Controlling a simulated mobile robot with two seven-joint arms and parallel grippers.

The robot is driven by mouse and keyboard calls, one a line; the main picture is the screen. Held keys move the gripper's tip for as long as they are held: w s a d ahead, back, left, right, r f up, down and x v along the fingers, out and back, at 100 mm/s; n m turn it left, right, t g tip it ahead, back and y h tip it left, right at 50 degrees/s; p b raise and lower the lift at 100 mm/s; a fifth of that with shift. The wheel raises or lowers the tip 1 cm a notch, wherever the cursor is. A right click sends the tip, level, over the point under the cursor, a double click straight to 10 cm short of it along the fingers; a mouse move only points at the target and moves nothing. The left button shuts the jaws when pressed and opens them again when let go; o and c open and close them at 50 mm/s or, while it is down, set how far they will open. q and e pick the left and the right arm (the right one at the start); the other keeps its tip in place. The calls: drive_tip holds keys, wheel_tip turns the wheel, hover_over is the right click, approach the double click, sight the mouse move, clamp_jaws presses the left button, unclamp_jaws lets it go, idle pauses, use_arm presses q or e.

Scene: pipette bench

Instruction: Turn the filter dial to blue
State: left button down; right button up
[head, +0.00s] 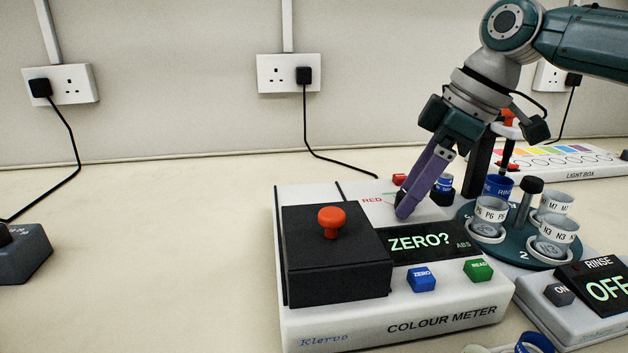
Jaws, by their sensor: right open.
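The colour meter (460,318) is a white box with a dark display (425,243) reading "ZERO?". The word "RED" (372,200) is printed on its top behind the display. My right gripper (405,212) is open and reaches down from the upper right, its purple fingers over the meter's top just right of that word. The filter dial is not clearly visible; the fingers cover that area, so its setting and any contact cannot be told. My left gripper is out of view.
A black lid with a red knob (331,221) covers the meter's left part. Blue ZERO (421,279) and green READ (478,270) buttons are at its front. A carousel of labelled cups (540,262) stands close on the right, beside a rinse unit (560,312).

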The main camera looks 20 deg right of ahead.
clamp_jaws()
idle(0.3)
drive_tip(key=shift+r+p, duration=0.2)
drive_tip(key=shift+p, duration=0.4)
drive_tip(key=m+p, duration=0.2)
drive_tip(key=p, duration=0.1)
drive_tip(key=m+h+p, duration=0.1)
drive_tip(key=m+p, duration=0.1)
drive_tip(key=p, duration=0.1)
drive_tip(key=m+t+p, duration=0.1)
drive_tip(key=p, duration=0.2)
drive_tip(key=shift+a+r+m+h+p, duration=0.1)
drive_tip(key=shift+a+m+h+p, duration=0.15)
drive_tip(key=shift+m+h+p, duration=0.15)
drive_tip(key=shift+f+m+h+p, duration=0.2)
drive_tip(key=shift+m+h+p, duration=0.3)
drive_tip(key=shift+m+p, duration=0.6)
unclamp_jaws()
drive_tip(key=shift+f, duration=0.1)
